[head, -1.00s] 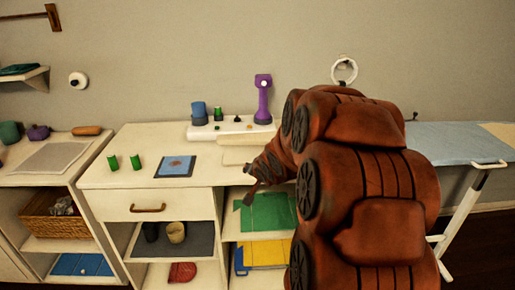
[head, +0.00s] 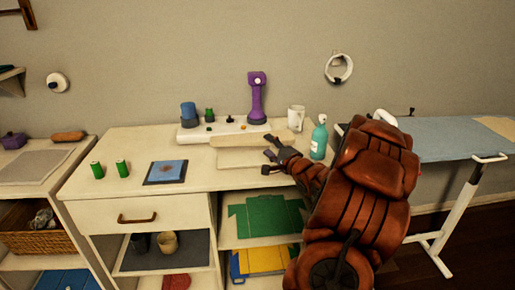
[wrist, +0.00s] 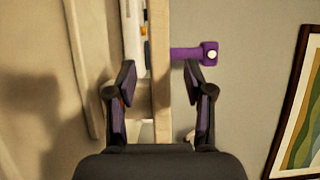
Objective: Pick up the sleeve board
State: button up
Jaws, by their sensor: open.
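The sleeve board (head: 238,140) looks like a pale beige narrow board on the white counter, in front of the purple upright device. A second pale flat piece (head: 235,158) shows just below it; I cannot tell if it is the board's base. My gripper (head: 269,148) is open at the right end of the board, its arm reaching in from the right. In the wrist view, a beige strip that looks like the board (wrist: 161,65) runs up between the two open fingers (wrist: 160,85). I cannot tell whether they touch it. The arm hides part of the counter's right end.
Behind the board stand a white tray (head: 220,131) with small items and the purple device (head: 257,98). A teal bottle (head: 319,138) and white mug (head: 296,118) stand close to my arm. A blue ironing board (head: 440,140) is at right. The counter's front left is partly clear.

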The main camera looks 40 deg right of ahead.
aim_at(259, 138)
jog(key=x, duration=0.5)
jog(key=shift+w+a+p, duration=0.15)
jog(key=shift+w+p, duration=0.15)
jog(key=shift+w, duration=0.5)
jog(key=shift+c, duration=0.2)
grip_shut()
